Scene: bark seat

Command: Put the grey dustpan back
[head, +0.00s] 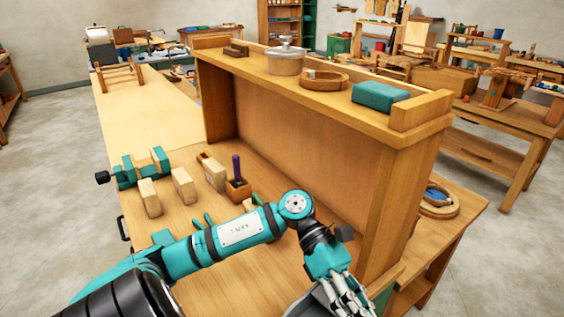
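A grey piece (303,303) that looks like part of the grey dustpan shows at the bottom edge, just left of my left gripper. Most of it is cut off by the frame. My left gripper (347,298) points down over the front right of the bench, beside or on this grey piece. Its fingertips run to the bottom edge, so I cannot tell whether it is open or shut on the piece. My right gripper is not in view.
A wooden shelf unit (305,140) stands on the bench, with a lidded pot (286,62), wooden ring (323,79) and teal box (380,97) on top. Wooden blocks (183,186), a teal clamp (142,167) and a purple-handled tool (237,168) stand at left.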

